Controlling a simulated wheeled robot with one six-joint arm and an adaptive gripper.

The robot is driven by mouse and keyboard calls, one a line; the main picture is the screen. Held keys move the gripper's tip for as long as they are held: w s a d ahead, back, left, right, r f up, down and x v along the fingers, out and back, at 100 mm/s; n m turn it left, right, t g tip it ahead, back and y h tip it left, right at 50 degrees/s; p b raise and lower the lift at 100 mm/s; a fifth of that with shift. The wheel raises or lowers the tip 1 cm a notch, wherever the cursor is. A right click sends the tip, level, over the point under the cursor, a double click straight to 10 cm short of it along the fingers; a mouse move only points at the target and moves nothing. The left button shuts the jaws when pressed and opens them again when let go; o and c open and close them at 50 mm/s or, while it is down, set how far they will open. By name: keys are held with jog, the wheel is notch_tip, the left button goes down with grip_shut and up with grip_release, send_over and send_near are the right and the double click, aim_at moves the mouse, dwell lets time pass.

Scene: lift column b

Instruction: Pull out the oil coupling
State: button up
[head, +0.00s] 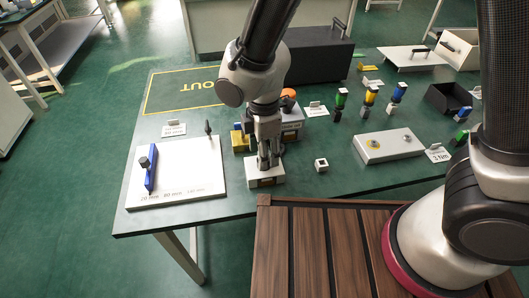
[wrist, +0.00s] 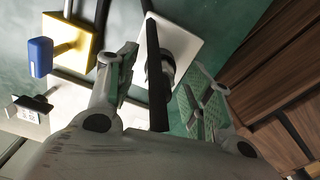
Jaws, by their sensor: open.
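My gripper (head: 268,163) points down over a white block (head: 264,181) near the table's front edge. In the wrist view, my gripper (wrist: 163,62) is open, with green-padded fingers on either side of a dark round fitting (wrist: 165,70) on the white block (wrist: 184,46). A black rod or hose runs along this fitting between the fingers. The fitting looks like a coupling, but I cannot read a label naming it the oil coupling. I see no clear contact between fingers and fitting. In the head view the fingers hide most of it.
A yellow block (wrist: 75,38) with a blue handle (wrist: 40,57) stands close beside my gripper. A white board (head: 180,185) with a blue bar (head: 151,170) lies left. A small white block (head: 321,165) and a pale box (head: 388,146) stand right. A black box (head: 315,60) stands behind.

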grip_shut()
jog(key=shift+r, duration=0.7)
dwell(0.4)
jog(key=shift+r, duration=3.55)
